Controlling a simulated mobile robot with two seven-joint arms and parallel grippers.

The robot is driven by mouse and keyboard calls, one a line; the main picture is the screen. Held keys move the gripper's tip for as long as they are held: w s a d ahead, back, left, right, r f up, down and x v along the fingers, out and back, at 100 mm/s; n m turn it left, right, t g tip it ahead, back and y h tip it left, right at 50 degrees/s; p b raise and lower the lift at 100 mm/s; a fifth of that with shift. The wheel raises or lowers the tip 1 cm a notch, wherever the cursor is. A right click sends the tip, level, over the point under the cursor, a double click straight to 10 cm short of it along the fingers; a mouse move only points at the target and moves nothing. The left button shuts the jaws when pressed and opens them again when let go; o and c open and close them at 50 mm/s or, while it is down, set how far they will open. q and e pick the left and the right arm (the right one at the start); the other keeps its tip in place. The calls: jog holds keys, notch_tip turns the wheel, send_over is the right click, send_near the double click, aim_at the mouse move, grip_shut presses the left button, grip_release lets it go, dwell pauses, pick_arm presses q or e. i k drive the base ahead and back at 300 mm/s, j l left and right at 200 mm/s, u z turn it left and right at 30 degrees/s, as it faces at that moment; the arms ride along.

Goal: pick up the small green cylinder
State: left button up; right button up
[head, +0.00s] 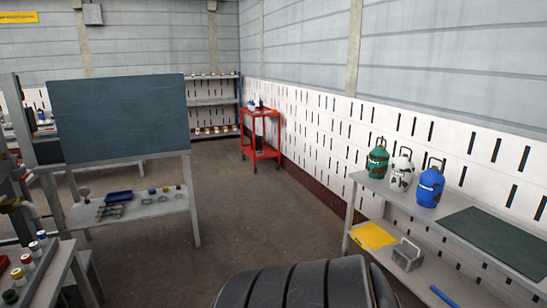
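A small green cylinder (377,161) with a handle on top stands upright on the grey workbench (385,190) along the right wall. It is the leftmost of three similar cylinders. A white cylinder (401,174) with reddish-brown marks stands close to its right. A blue cylinder (430,187) stands further right and nearer to me. The green cylinder is in plain view, with nothing in front of its body. Neither of my grippers shows in the head view.
A dark green mat (495,240) lies on the bench's near part. Below are a yellow item (373,236) and a grey caddy (407,254). A dark ribbed, rounded object (305,287) fills the bottom centre. The floor (250,210) is open between the left bench and right wall.

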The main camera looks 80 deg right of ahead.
aim_at(378, 157)
jog(key=z, duration=3.3)
jog(key=i+z, duration=0.1)
jog(key=i, duration=0.15)
jog(key=i+u, duration=0.1)
jog(key=i, duration=0.55)
jog(key=i+l+u, duration=0.1)
jog(key=i, duration=0.5)
jog(key=i+l, duration=0.15)
jog(key=i, duration=0.5)
jog(key=i+j+u, duration=0.15)
jog(key=i+u, duration=0.15)
jog(key=i, duration=0.4)
jog(key=i+u, duration=0.35)
jog(key=i, duration=0.35)
